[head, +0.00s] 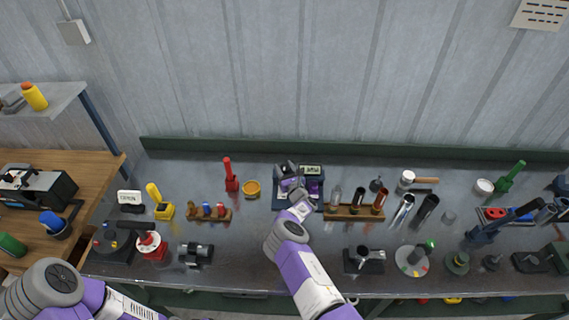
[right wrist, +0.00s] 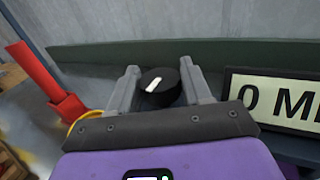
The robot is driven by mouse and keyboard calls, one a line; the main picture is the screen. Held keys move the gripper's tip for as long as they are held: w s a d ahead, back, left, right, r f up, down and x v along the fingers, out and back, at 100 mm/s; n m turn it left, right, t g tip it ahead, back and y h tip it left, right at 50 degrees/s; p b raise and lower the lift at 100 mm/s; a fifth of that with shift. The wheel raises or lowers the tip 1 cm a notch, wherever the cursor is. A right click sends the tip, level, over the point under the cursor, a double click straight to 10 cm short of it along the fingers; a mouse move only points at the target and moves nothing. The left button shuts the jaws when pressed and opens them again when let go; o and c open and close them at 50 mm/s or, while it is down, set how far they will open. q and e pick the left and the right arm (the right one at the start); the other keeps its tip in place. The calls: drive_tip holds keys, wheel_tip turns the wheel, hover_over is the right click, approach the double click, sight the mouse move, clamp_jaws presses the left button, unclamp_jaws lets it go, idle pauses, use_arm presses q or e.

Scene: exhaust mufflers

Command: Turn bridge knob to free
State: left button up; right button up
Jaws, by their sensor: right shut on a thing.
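The bridge knob (right wrist: 160,90) is a round black knob with a white pointer line that slants up to the right in the right wrist view. My right gripper (right wrist: 159,72) is shut on it, one grey finger on each side. The instrument's display (right wrist: 275,98) shows at the right and is cut off, reading "0 M". My left arm shows at the lower left, its gripper out of the picture.
The green back ledge (head: 400,152) runs behind.

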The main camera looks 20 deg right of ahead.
drive_tip(key=shift+n+y+p, duration=0.4)
drive_tip(key=shift+y+p, duration=0.05)
drive_tip(key=shift+y, duration=0.25)
drive_tip(key=o, duration=0.9)
drive_tip(key=shift+o, duration=0.2)
